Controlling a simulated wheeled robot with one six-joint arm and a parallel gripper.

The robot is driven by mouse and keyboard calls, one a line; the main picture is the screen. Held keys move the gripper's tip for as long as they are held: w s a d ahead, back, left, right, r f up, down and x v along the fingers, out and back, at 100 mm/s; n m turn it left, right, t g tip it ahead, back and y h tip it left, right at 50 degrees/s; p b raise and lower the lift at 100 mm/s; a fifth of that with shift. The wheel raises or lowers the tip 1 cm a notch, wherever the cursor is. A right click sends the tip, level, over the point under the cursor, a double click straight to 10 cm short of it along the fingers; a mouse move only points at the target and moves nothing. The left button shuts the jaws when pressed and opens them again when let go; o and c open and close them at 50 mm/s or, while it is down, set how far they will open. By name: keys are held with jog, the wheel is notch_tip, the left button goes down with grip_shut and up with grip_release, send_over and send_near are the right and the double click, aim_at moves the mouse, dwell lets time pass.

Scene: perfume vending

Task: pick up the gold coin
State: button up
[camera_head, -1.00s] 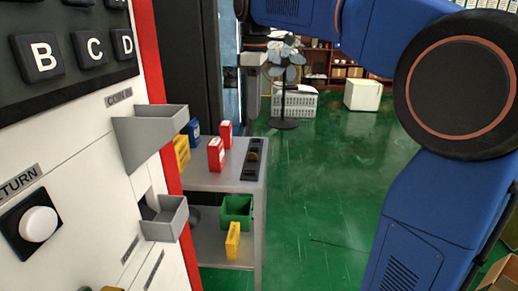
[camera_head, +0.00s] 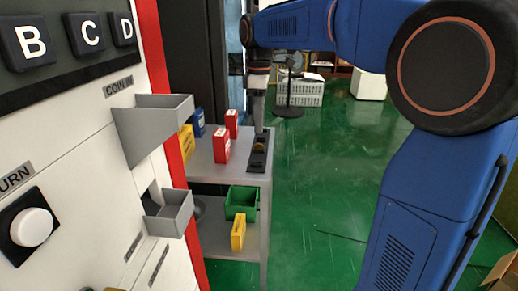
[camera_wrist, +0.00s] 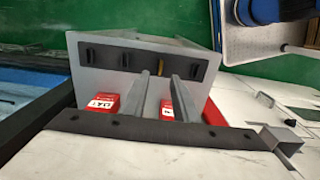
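The gold coin (camera_head: 260,147) stands in a slot of a black coin holder (camera_head: 258,163) at the right edge of the grey cart's top. In the wrist view the coin (camera_wrist: 133,63) is a thin gold edge in the holder (camera_wrist: 108,57), with dark slots on both sides. My gripper (camera_wrist: 163,80) is open and empty, its two fingers apart and pointing toward the holder.
Red boxes (camera_head: 221,144), a blue box (camera_head: 198,122) and a yellow box (camera_head: 186,145) stand on the cart top (camera_head: 207,172). A green bin (camera_head: 241,203) and yellow box (camera_head: 238,232) are on the lower shelf. The vending machine's coin tray (camera_head: 158,127) juts out at left.

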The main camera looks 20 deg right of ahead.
aim_at(259, 144)
jog(key=shift+a+f, duration=0.1)
jog(key=shift+f, duration=3)
grip_shut()
